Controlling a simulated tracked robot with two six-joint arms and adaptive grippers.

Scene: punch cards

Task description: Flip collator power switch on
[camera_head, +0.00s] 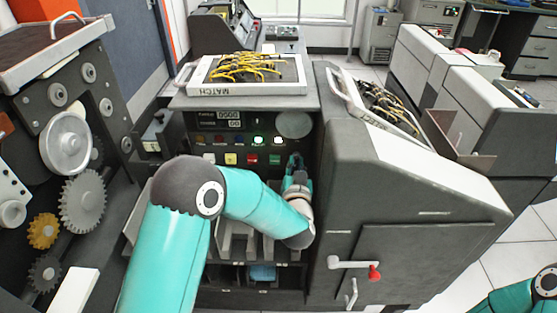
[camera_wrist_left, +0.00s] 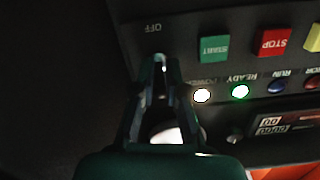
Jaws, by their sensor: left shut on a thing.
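The collator (camera_head: 345,150) is a large dark grey machine with a dark control panel (camera_head: 222,142). My left gripper (camera_head: 295,163) is at the panel's right part, below the lit lamps. In the left wrist view my left gripper (camera_wrist_left: 160,68) is shut on the power switch, beside the printed OFF label (camera_wrist_left: 153,28). The fingers hide most of the switch, so its lever position is hard to see. The white power lamp (camera_wrist_left: 202,96) and the green ready lamp (camera_wrist_left: 240,91) are lit. My right gripper is outside the view.
START (camera_wrist_left: 214,49) and STOP (camera_wrist_left: 272,42) buttons sit close to the gripper. Cable-filled boards, one marked MATCH (camera_head: 212,91), lie on top of the machine. A gear mechanism (camera_head: 82,200) stands at left. Card slots lie under my forearm.

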